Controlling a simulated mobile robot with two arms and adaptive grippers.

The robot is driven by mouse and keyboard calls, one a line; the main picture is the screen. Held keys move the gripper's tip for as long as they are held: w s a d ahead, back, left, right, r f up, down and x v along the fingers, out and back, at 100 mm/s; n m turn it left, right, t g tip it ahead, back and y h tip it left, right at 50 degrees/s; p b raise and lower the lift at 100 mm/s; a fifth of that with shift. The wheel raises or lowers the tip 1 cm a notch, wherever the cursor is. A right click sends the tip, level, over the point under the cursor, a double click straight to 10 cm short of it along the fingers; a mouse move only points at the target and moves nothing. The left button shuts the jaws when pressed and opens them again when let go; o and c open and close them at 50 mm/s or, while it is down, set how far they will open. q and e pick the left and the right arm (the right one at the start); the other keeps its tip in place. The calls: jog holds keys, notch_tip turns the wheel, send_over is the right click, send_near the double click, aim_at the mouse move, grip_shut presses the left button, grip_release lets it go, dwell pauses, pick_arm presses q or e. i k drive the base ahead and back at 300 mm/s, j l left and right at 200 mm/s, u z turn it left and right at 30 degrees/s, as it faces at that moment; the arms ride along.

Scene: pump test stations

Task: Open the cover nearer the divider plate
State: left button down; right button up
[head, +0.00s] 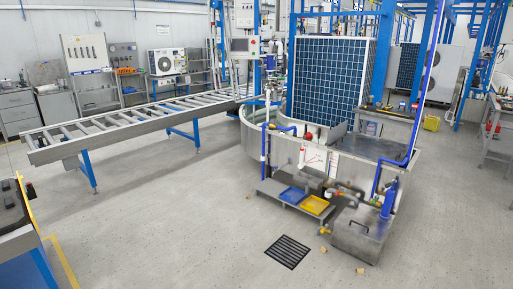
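A round-ended metal tank (243,128) stands right of centre, with an upright blue grid panel (328,75) behind its rim. A light tilted plate (338,132) stands at the tank's middle; I cannot tell whether it is the divider plate. A dark flat surface (385,148) lies over the tank's right part; it may be a cover. A grey box (362,232) at the tank's front right has a flat top with a dark handle, lying shut. Which cover is nearer the divider is too small to tell. Neither of my grippers is in view.
A long roller conveyor (130,122) runs from the left to the tank. A low shelf holds a blue tray (291,195) and a yellow tray (315,205). A floor drain grate (288,251) and several small tan blocks lie in front. The floor at centre left is clear.

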aim_at(357, 143)
jog(key=i, duration=3.2)
jog(key=j+u, duration=0.05)
jog(key=j, duration=0.1)
